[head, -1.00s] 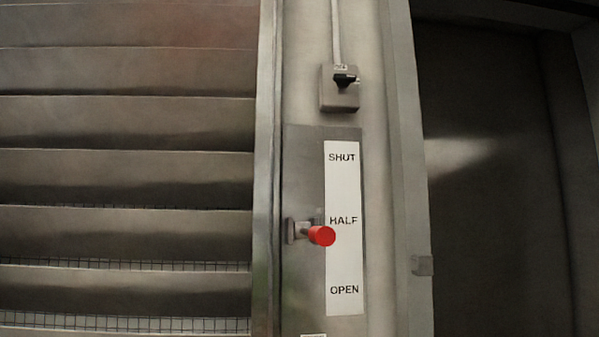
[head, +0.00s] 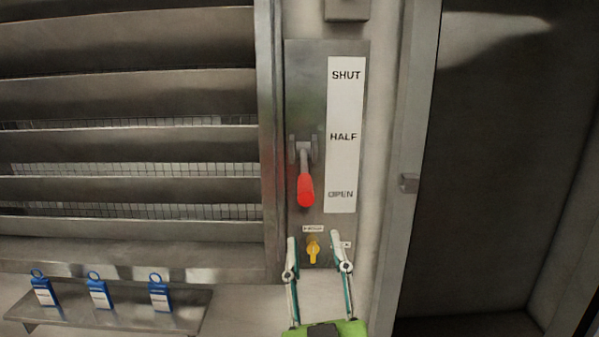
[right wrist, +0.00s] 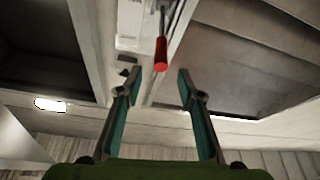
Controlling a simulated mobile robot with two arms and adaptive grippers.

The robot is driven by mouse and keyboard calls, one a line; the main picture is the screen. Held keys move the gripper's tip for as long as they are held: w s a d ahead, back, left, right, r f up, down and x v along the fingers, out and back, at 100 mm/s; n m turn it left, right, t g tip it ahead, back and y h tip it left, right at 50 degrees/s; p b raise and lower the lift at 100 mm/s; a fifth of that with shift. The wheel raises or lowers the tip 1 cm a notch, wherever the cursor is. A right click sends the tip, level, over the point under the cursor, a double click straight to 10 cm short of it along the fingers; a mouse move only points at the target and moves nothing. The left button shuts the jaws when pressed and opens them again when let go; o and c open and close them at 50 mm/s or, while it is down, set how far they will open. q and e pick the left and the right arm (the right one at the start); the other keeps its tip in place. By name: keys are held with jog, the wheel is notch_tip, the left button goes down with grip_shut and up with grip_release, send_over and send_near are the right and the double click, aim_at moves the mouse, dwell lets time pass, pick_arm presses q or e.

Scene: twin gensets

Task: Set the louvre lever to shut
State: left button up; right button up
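The louvre lever, with a grey arm and red grip (head: 306,190), is on a grey plate (head: 300,80) beside a white strip reading SHUT, HALF, OPEN. Its pivot is level with HALF; the grip appears below it, near OPEN, and how far it sticks out is hard to tell. My right gripper (head: 315,238) is open and empty below the grip, in front of a yellow selector (head: 313,250). In the right wrist view the red grip (right wrist: 161,54) is beyond the open fingertips (right wrist: 157,76), not between them. My left gripper is out of view.
Louvre slats (head: 130,95) with mesh behind fill the left. A shelf (head: 120,318) with several blue tags (head: 98,291) is at lower left. A grey box (head: 346,9) is above the plate. A door frame (head: 408,130) and dark recess are at right.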

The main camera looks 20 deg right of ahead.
jog(key=b, duration=0.8)
send_near(303, 173)
jog(key=p+x, duration=0.3)
jog(key=x, duration=0.2)
jog(key=shift+d+r, duration=0.1)
jog(key=shift+r, duration=0.05)
jog(key=shift+w+r, duration=0.1)
jog(key=shift+w, duration=0.4)
jog(key=shift+d, duration=0.1)
grip_shut()
